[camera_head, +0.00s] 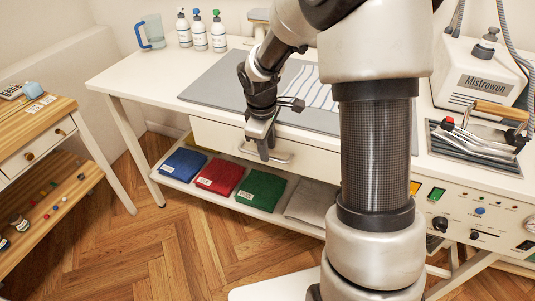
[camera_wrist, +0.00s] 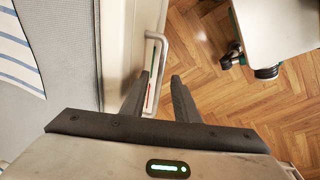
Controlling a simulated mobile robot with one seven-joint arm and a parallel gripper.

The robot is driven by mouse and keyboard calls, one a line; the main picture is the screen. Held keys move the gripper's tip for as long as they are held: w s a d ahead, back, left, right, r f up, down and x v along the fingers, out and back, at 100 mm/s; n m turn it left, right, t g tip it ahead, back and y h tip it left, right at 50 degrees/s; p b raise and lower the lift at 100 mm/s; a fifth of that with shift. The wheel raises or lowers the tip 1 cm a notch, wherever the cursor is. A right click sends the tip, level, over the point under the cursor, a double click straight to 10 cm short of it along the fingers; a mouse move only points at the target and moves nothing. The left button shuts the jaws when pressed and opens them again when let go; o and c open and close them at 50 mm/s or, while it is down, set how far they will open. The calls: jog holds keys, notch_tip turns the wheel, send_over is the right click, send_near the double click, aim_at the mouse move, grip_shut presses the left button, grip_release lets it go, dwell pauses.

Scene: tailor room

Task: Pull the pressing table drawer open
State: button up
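The white pressing table (camera_head: 125,78) has a drawer (camera_head: 218,135) under its top, and the drawer front looks closed against the table. Its pale bar handle (camera_head: 284,158) is on the front. My gripper (camera_head: 264,150) points down at the handle, in front of the drawer. In the wrist view my gripper (camera_wrist: 160,75) is open, with one finger on the drawer side and one on the outer side. The handle (camera_wrist: 165,52) runs between the fingertips in that picture. I cannot tell whether either finger touches it. My arm hides the drawer's right end in the head view.
Folded blue (camera_head: 184,163), red (camera_head: 220,174) and green (camera_head: 261,190) cloths lie on the shelf below the drawer. A grey pad (camera_head: 215,88) with striped cloth covers the tabletop. A wooden side table (camera_head: 60,106) stands left. Wooden floor (camera_head: 150,235) is open in front.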

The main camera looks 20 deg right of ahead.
jog(key=shift+w+d+f, duration=0.1)
jog(key=shift+w+f, duration=0.05)
jog(key=shift+f, duration=0.75)
jog(key=shift+c, duration=0.3)
grip_shut()
